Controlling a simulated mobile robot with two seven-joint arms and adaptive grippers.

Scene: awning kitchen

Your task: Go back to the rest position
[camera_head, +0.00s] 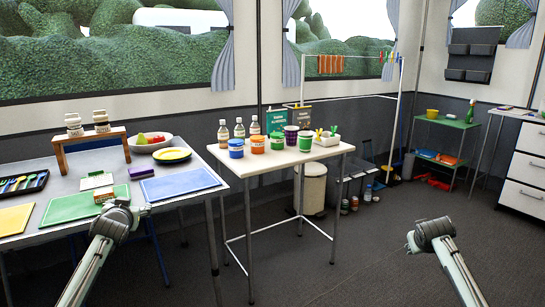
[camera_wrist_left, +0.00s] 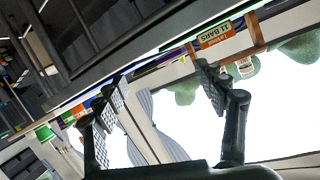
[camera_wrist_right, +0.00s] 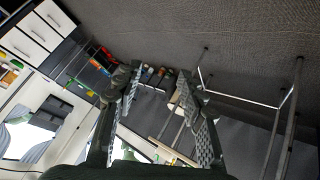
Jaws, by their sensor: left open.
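My left gripper (camera_head: 143,211) is in front of the left table's near edge in the head view. Its two fingers stand wide apart in the left wrist view (camera_wrist_left: 158,92), with nothing between them. My right gripper (camera_head: 408,243) is over open floor at the right in the head view. In the right wrist view its fingers (camera_wrist_right: 162,80) are apart and empty. A small orange and white bars box (camera_head: 104,195) sits on the green mat (camera_head: 68,207), close to the left gripper in the picture. The box also shows in the left wrist view (camera_wrist_left: 222,35).
The left table (camera_head: 60,172) holds mats, a cutlery tray (camera_head: 22,183), a wooden stand and a fruit bowl. The cream middle table (camera_head: 225,154) carries several jars and bottles. A bin (camera_head: 313,188) stands behind it. Dark floor (camera_head: 370,265) is clear around the right gripper.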

